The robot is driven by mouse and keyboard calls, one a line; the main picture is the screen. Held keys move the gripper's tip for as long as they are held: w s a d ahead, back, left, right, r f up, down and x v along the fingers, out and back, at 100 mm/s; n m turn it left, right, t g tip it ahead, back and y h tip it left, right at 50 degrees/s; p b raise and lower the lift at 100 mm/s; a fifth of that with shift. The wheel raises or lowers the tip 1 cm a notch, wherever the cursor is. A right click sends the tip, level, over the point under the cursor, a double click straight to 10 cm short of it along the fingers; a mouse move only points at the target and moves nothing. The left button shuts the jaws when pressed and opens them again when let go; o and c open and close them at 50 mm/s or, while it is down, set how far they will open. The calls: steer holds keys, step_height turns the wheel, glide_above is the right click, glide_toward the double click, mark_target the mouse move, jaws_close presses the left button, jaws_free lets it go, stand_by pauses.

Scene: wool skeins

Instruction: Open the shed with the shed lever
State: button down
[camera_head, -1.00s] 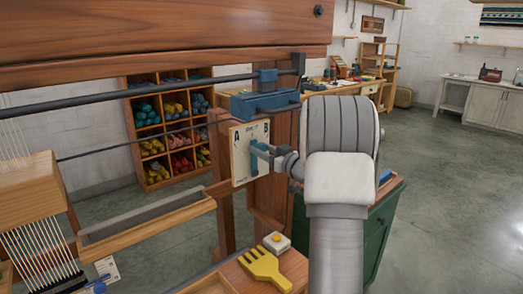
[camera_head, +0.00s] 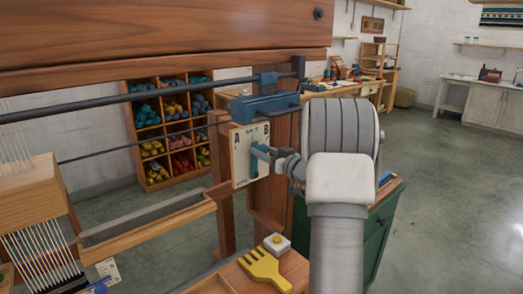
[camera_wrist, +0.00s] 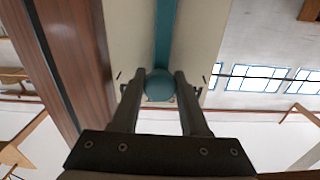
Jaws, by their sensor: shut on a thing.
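The shed lever (camera_head: 254,165) is a teal handle on a pale plate (camera_head: 239,168) marked A at left and B at right. The plate is fixed to a wooden post of the loom. My gripper (camera_head: 269,153) reaches it from the right, small in the head view. In the wrist view, my gripper (camera_wrist: 160,80) has its two dark fingers on either side of the lever's round teal knob (camera_wrist: 160,88), shut on it. The teal bar of the lever runs up behind the knob over the plate. The lever's exact angle is partly hidden by the gripper.
A yellow comb (camera_head: 265,270) and a small white block with a yellow button (camera_head: 276,243) lie on the wooden ledge below the lever. A blue clamp-like part (camera_head: 262,106) sits above the plate. A shelf of wool skeins (camera_head: 167,125) stands behind.

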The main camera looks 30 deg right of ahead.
steer(key=d+m+p, duration=0.1)
steer(key=m+p, duration=0.1)
steer(key=p, duration=0.1)
steer(key=shift+d, duration=0.35)
steer(key=shift+w+d+f+m+p, duration=0.15)
steer(key=shift+d+f+m+p, duration=0.25)
steer(key=shift+d+m+p, duration=0.45)
steer(key=shift+w+d+f+m+p, duration=0.1)
steer(key=shift+d+f+m+p, duration=0.35)
steer(key=shift+m+p, duration=0.6)
steer(key=shift+d+r, duration=0.1)
steer(key=shift+c, duration=2.2)
jaws_free()
steer(key=s+d, duration=0.2)
steer(key=s, duration=1.5)
steer(key=shift+d, duration=0.15)
